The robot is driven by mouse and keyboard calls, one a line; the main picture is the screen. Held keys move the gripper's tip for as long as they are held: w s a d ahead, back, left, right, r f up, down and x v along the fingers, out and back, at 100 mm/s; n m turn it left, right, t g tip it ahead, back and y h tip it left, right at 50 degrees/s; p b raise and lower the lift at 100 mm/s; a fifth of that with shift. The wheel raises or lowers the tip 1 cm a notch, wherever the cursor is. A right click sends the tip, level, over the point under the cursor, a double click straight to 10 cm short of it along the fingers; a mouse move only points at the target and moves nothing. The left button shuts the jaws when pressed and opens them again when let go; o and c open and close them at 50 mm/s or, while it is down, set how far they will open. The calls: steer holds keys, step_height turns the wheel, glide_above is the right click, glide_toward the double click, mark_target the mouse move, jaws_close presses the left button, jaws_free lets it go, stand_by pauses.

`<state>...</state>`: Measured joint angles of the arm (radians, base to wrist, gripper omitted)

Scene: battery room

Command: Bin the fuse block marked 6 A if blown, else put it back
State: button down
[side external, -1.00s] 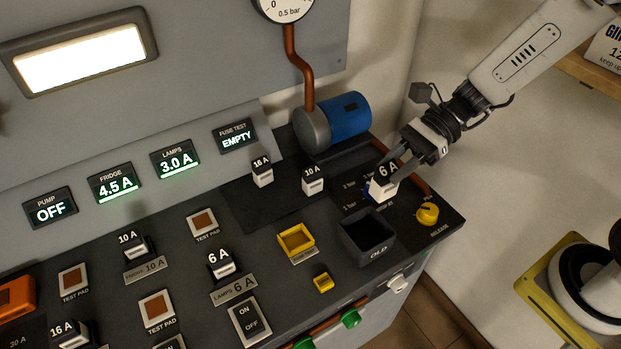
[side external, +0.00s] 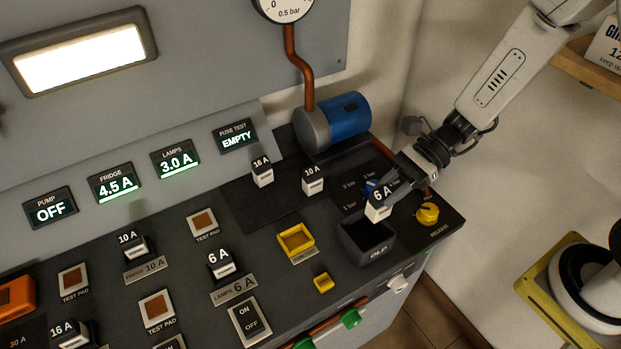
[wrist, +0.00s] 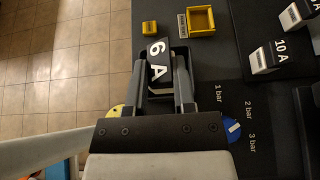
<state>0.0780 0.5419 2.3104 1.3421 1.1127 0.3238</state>
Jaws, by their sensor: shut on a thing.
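My gripper (side external: 390,198) is shut on a white fuse block with a black 6 A label (side external: 377,209). The block is held above the dark OLD bin (side external: 366,240), near its back rim. The wrist view shows the 6 A block (wrist: 158,62) between the two fingers, with the bin partly hidden beneath it. Another 6 A block (side external: 222,265) sits at the LAMPS place on the panel. The yellow square tray (side external: 296,240) is empty, left of the bin. The FUSE TEST display (side external: 235,136) reads EMPTY.
Spare 16 A (side external: 262,176) and 10 A (side external: 313,181) blocks stand behind on a dark strip. A yellow RELEASE knob (side external: 428,213) is right of the bin. A small yellow piece (side external: 323,283) lies in front.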

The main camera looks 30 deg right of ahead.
steer(key=shift+c, duration=1.8)
jaws_free()
steer(key=shift+d, duration=0.1)
steer(key=v, duration=0.7)
steer(key=shift+d+r, duration=0.15)
steer(key=shift+d, duration=0.15)
